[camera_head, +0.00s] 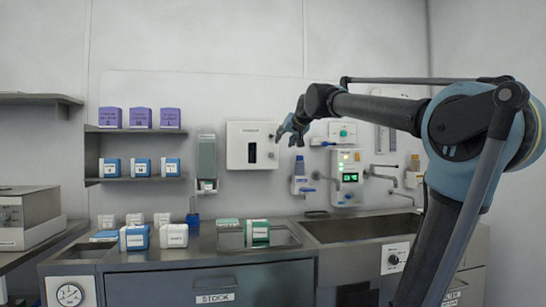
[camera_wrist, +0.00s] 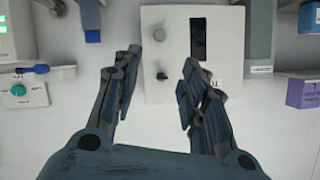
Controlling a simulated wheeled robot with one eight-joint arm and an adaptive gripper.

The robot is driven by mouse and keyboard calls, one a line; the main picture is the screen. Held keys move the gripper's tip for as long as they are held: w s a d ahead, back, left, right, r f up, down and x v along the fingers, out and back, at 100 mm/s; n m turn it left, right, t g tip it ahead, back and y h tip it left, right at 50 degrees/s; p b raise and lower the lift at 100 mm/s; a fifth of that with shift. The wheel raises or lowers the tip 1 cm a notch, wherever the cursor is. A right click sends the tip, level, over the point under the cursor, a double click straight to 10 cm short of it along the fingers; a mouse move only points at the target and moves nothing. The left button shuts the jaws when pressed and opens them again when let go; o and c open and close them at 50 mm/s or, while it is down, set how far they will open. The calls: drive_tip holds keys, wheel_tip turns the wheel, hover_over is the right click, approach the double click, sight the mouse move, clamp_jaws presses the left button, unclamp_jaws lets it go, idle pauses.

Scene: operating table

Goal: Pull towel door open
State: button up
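The white towel box (camera_head: 240,160) with a dark slot is fixed to the back wall. Its front is shut. Small dark knobs show near its right edge. In the wrist view, which is turned upside down, the box (camera_wrist: 225,50) lies ahead of my gripper. One knob (camera_wrist: 161,76) shows in the gap between the fingers, and a second knob (camera_wrist: 159,35) is farther along. My gripper (camera_head: 283,135) is just right of the box. In the wrist view, the fingers of my gripper (camera_wrist: 161,62) are spread with nothing held. I cannot tell the exact distance to the knob.
A soap dispenser (camera_head: 207,160) hangs left of the box. Wall devices (camera_head: 347,177) and a bottle (camera_head: 300,165) are close on the right. Below are a counter with boxes (camera_head: 257,232) and a metal sink (camera_head: 360,228). Shelves (camera_head: 135,130) stand farther left.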

sight(272, 154)
drive_tip(key=x, duration=1.7)
drive_tip(key=shift+a, duration=0.1)
clamp_jaws()
